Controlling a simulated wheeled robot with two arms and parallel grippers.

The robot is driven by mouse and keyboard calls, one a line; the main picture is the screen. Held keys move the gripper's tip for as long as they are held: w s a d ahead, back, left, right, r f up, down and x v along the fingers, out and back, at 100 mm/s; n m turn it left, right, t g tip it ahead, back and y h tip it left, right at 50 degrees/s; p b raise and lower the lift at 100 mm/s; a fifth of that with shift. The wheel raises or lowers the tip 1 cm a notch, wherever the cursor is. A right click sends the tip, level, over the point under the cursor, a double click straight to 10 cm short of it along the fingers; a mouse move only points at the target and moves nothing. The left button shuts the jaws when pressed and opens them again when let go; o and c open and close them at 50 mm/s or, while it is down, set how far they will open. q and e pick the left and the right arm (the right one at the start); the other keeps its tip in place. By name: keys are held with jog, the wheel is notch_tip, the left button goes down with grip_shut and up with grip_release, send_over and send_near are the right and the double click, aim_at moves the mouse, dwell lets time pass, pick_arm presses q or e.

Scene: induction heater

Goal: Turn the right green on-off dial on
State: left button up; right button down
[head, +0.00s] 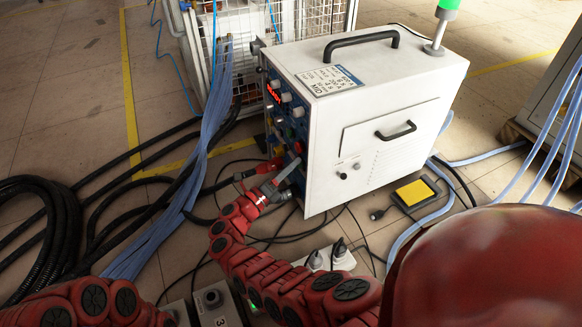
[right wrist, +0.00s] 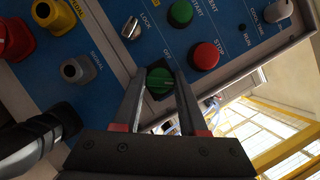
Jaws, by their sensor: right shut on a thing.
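The heater's white cabinet (head: 365,110) stands on the floor, with its blue control panel (head: 284,115) facing left. In the right wrist view, the green on-off dial (right wrist: 160,82) sits in a dark square mount on the blue panel, beside an "OFF" marking. My right gripper (right wrist: 160,90) has one finger on each side of this dial and is shut on it. In the head view my right gripper (head: 294,168) reaches the lower part of the panel, and the dial is hard to make out there. My left gripper is out of view.
A red stop button (right wrist: 206,55), a green start button (right wrist: 181,13) and a lock switch (right wrist: 131,28) are near the dial. A grey signal connector (right wrist: 78,70) and a black cable plug (right wrist: 60,120) are at left. Cables (head: 130,200) cover the floor; a yellow pedal (head: 415,192) lies right.

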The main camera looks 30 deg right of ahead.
jog(key=shift+m+g+h, duration=0.3)
jog(key=shift+m, duration=1.1)
jog(key=shift+c, duration=2.3)
grip_release()
